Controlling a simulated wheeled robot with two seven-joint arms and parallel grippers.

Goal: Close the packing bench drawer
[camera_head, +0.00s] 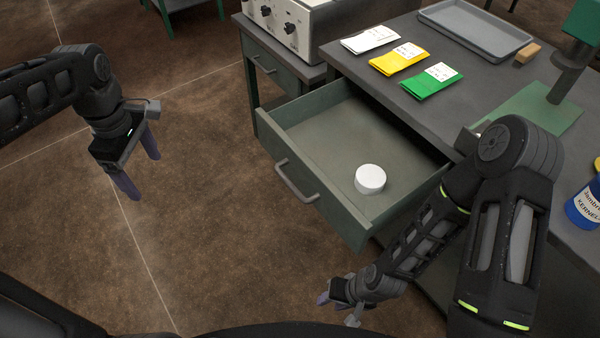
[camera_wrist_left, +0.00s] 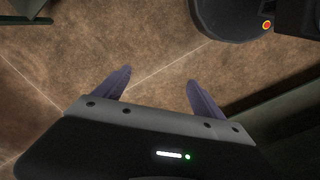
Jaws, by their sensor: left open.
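The packing bench drawer (camera_head: 318,207) is pulled well out of the bench, in the middle of the head view. It is grey-green with a grey bar handle (camera_head: 296,182) on its front. A white round object (camera_head: 370,179) lies inside it. My left gripper (camera_head: 138,174) is open and empty over the floor, left of the drawer and apart from it. Its two fingers also show spread in the left wrist view (camera_wrist_left: 156,88). My right gripper (camera_head: 338,303) is low, in front of and below the drawer's near corner; its fingers are too small to tell open from shut.
The bench top (camera_head: 365,77) carries white, yellow and green packets (camera_head: 432,81), a grey tray (camera_head: 475,27) and a blue tin (camera_head: 586,207). A smaller bench with a closed drawer (camera_head: 272,60) stands behind left. The brown floor left of the drawer is clear.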

